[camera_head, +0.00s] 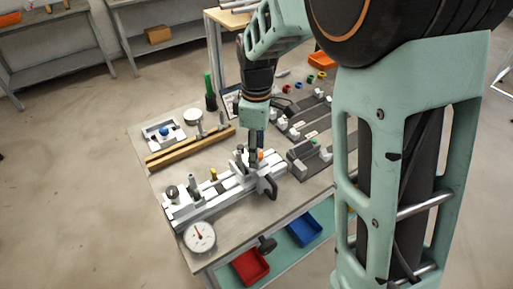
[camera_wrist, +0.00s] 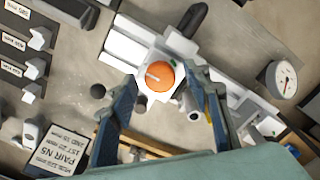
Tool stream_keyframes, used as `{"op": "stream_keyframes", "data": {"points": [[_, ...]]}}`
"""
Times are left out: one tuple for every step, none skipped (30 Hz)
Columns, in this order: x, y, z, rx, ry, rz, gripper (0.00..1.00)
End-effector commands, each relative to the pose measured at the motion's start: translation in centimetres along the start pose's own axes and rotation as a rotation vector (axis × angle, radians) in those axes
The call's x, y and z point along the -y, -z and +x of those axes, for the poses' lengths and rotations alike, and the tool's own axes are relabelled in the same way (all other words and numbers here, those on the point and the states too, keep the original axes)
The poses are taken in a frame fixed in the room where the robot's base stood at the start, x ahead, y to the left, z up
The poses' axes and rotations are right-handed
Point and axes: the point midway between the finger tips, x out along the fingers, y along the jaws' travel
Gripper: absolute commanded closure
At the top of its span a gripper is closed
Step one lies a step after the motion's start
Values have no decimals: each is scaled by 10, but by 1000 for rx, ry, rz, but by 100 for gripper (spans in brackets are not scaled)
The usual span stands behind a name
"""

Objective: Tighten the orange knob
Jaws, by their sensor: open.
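The orange knob (camera_wrist: 160,75) is round with a white pointer line and sits on a pale block of the frame jig (camera_wrist: 127,43). In the wrist view it lies between and just beyond the fingertips of my gripper (camera_wrist: 163,83), which is open. I cannot tell whether either finger touches the knob. In the head view my gripper (camera_head: 254,160) points down over the jig (camera_head: 236,186), and only a small part of the orange knob (camera_head: 261,155) shows beside it.
A dial gauge (camera_head: 200,236) is at the table's front left. A black handle (camera_head: 268,187) stands close to my gripper. Wooden bars (camera_head: 190,147) lie behind the jig. Dark racks with white switches (camera_head: 312,158) are to the right. Red (camera_head: 251,266) and blue (camera_head: 304,229) bins sit below.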

Motion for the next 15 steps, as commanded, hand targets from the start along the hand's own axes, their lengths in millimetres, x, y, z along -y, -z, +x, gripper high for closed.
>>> {"op": "stream_keyframes", "data": {"points": [[0, 0, 0, 0, 0, 0, 56], [0, 0, 0, 0, 0, 0, 56], [0, 0, 0, 0, 0, 0, 56], [0, 0, 0, 0, 0, 0, 56], [0, 0, 0, 0, 0, 0, 56], [0, 0, 0, 0, 0, 0, 56], [0, 0, 0, 0, 0, 0, 59], [0, 0, 0, 0, 0, 0, 62], [0, 0, 0, 0, 0, 0, 67], [0, 0, 0, 0, 0, 0, 70], [0, 0, 0, 0, 0, 0, 73], [0, 0, 0, 0, 0, 0, 78], [0, 0, 0, 0, 0, 0, 81], [0, 0, 0, 0, 0, 0, 84], [0, 0, 0, 0, 0, 0, 89]]}}
